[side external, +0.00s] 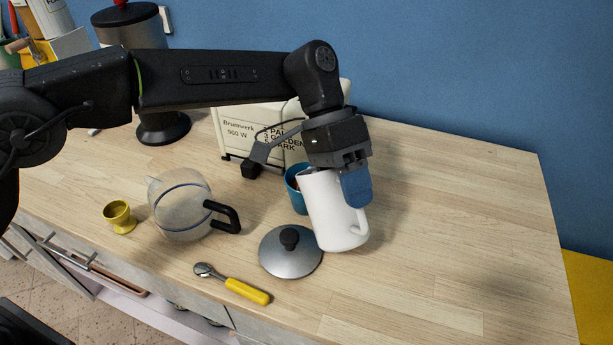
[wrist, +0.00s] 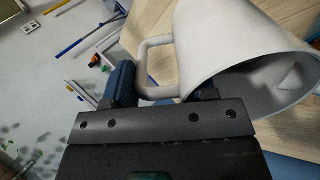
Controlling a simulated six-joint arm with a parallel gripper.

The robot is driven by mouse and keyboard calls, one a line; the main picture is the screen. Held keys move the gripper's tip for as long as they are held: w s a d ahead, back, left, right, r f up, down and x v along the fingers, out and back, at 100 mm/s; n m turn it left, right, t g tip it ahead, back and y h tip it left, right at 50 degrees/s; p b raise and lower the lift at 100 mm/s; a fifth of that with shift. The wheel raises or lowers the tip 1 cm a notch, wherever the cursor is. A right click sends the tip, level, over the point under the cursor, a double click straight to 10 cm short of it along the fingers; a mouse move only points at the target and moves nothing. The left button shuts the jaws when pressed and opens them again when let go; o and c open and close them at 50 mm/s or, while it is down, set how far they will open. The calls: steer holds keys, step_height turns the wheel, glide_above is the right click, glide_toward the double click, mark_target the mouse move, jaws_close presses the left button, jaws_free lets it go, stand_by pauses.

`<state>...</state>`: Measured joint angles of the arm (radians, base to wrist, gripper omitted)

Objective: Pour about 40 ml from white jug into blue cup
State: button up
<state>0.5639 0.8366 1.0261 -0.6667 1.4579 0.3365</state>
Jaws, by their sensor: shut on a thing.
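The white jug (side external: 333,215) is in my gripper (side external: 355,188), its top leaning a little to the left in the side view. In the wrist view my gripper (wrist: 162,92) has its blue fingers at the jug's handle side, and the wide mouth of the jug (wrist: 235,45) shows at upper right. A pale inner wall shows; I cannot tell the liquid level. The blue cup (side external: 295,196) stands on the counter just left of and behind the jug, partly hidden by it. No stream between them is visible.
A grey lid (side external: 291,258) with a black knob lies in front of the jug. A glass pot (side external: 180,210), yellow egg cup (side external: 119,216) and yellow-handled scoop (side external: 238,286) are to the left. A cream toaster (side external: 250,128) stands behind. The counter's right side (side external: 460,210) is clear.

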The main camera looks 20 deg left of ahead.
steer(key=shift+w+a+r+g+h, duration=0.15)
steer(key=shift+r+g+h, duration=0.05)
steer(key=shift+r, duration=0.2)
steer(key=shift+w+a+r+g+h, duration=0.15)
steer(key=shift+r+g+h, duration=0.05)
steer(key=shift+r, duration=0.2)
stand_by(0.9)
steer(key=shift+w+a+r+g+h+p, duration=0.2)
steer(key=shift+w+a+g+h+p, duration=0.55)
steer(key=shift+g+h+p, duration=0.35)
stand_by(4.8)
